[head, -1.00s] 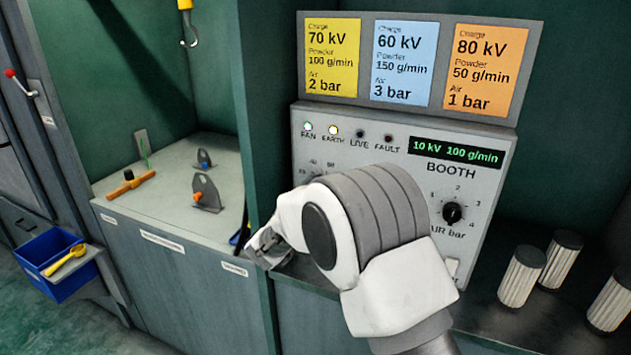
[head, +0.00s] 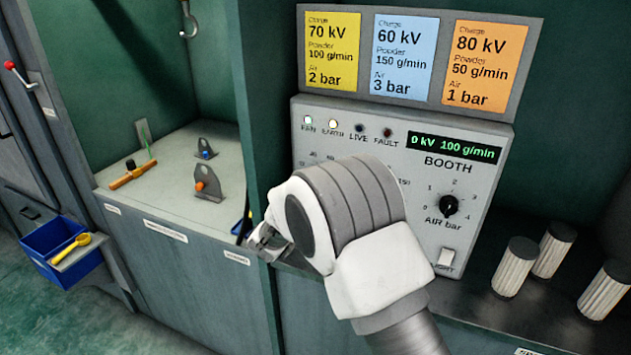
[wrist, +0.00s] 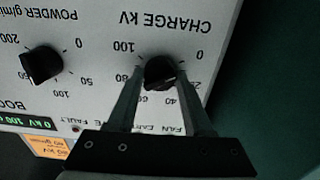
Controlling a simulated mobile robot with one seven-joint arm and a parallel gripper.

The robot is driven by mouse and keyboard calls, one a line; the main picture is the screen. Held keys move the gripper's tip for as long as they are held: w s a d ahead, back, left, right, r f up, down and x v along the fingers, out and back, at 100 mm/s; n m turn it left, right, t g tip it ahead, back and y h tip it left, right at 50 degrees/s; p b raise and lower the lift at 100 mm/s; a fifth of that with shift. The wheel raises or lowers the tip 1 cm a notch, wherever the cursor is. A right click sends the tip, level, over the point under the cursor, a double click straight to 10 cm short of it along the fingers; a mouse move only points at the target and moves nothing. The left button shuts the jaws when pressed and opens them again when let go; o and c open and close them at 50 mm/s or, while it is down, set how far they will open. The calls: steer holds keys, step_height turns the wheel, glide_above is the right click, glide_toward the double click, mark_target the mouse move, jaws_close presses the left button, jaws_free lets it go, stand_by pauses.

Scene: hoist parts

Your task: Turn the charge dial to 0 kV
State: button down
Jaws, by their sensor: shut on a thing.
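The charge dial (wrist: 160,70) is a black knob under the upside-down label CHARGE kV in the wrist view. My gripper (wrist: 161,78) has one finger on each side of this knob and is shut on it. In the head view my wrist and hand hide the charge dial. The green display (head: 454,147) on the grey booth panel (head: 409,235) reads 0 kV 100 g/min. It also shows in part at the lower left of the wrist view.
The black powder dial (wrist: 41,65) sits beside the charge dial. Several white ribbed cylinders (head: 515,267) stand on the ledge at right. Coloured setting cards (head: 404,60) hang above.

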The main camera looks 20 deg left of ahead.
steer(key=shift+c, duration=1.5)
jaws_free()
steer(key=shift+s, duration=0.15)
steer(key=s+a, duration=0.1)
steer(key=s, duration=1.6)
steer(key=shift+a, duration=0.15)
